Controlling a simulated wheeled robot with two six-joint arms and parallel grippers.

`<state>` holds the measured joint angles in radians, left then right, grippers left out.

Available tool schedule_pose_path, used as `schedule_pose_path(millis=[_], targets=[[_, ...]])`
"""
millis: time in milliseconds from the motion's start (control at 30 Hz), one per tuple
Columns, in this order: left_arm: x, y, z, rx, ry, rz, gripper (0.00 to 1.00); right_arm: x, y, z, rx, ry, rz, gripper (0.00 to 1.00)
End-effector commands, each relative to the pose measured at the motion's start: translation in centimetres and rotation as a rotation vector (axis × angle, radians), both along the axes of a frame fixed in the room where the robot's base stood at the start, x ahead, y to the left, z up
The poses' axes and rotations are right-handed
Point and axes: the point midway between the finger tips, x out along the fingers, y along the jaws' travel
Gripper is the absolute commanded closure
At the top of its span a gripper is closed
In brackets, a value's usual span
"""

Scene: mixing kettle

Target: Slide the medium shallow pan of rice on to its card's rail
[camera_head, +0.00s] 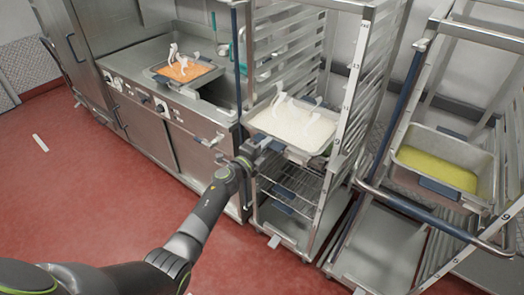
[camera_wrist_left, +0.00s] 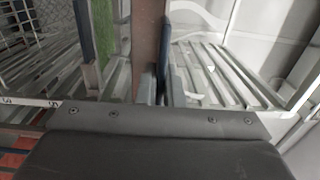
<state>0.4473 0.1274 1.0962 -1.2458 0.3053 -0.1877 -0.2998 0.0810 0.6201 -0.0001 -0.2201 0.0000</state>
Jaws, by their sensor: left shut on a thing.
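The shallow pan of white rice (camera_head: 312,128) is in the middle rack, roughly level, at about mid height, with its front edge toward me. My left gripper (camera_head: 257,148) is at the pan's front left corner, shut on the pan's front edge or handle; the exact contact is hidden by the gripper. In the left wrist view, its fingers (camera_wrist_left: 162,88) close around a dark blue upright piece. My right gripper is not in view. I cannot make out a card naming the rice.
The middle rack has a numbered post (camera_head: 345,112) and wire shelves (camera_head: 295,178) below the rice. A second rack at right holds a deep pan of yellow food (camera_head: 437,168). A steel counter at left carries a pan of orange food (camera_head: 183,68). The red floor (camera_head: 100,190) is open at left.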

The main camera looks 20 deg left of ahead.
Motion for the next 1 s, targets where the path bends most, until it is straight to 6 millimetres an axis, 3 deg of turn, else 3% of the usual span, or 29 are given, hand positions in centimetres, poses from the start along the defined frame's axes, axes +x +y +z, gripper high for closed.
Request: schedule_pose_path(millis=[300,767,1000], targets=[[2.3,-1.0,0.6,-0.004,-0.011,-0.004,1.0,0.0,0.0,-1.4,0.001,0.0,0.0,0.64],[2.7,-1.1,0.6,-0.004,-0.01,-0.004,1.0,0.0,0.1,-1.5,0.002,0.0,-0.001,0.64],[4.1,-1.6,0.5,-0.003,-0.013,-0.004,1.0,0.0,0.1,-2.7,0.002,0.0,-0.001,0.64]])
